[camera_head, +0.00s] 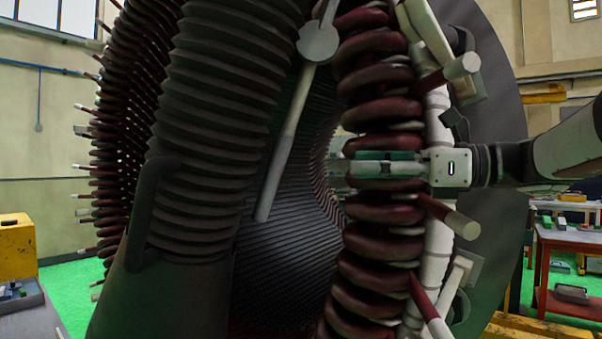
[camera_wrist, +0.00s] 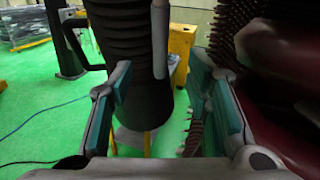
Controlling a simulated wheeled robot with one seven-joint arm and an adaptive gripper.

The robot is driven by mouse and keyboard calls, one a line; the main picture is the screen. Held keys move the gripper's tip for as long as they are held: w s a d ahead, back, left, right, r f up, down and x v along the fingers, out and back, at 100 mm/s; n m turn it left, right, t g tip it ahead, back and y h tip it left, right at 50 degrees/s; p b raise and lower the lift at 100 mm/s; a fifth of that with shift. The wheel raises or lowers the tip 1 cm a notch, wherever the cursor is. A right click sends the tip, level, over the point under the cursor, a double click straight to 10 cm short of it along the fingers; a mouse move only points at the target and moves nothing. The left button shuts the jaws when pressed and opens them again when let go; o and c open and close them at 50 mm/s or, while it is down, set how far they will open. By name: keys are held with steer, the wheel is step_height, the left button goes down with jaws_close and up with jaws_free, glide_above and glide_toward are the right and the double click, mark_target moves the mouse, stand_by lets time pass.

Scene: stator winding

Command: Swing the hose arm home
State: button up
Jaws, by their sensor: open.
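A thick dark corrugated hose (camera_head: 215,110) hangs in front of the stator, ending in a smooth dark nozzle (camera_head: 165,290) with a side handle (camera_head: 150,210). In the wrist view the hose (camera_wrist: 122,35) and its handle (camera_wrist: 65,35) show beyond the jaws. A pale rod (camera_head: 285,145) slants down right of the hose from a round grey joint (camera_head: 318,42); its lower end also shows in the wrist view (camera_wrist: 160,40). I cannot tell which of these is the hose arm. My gripper (camera_head: 357,168) points left, open and empty, apart from hose, handle and rod.
Dark red coils (camera_head: 375,265) of the stator (camera_head: 490,110) stand right beside my gripper. Pale-tipped pegs (camera_head: 450,72) jut out near my wrist. A red table (camera_head: 575,240) is at the right and a yellow block (camera_head: 15,245) at the left.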

mark_target(283, 142)
steer(key=p+x, duration=0.1)
steer(key=x, duration=1.2)
steer(key=shift+w+a, duration=0.2)
steer(key=shift+a, duration=0.1)
steer(key=shift+r, duration=0.1)
jaws_close()
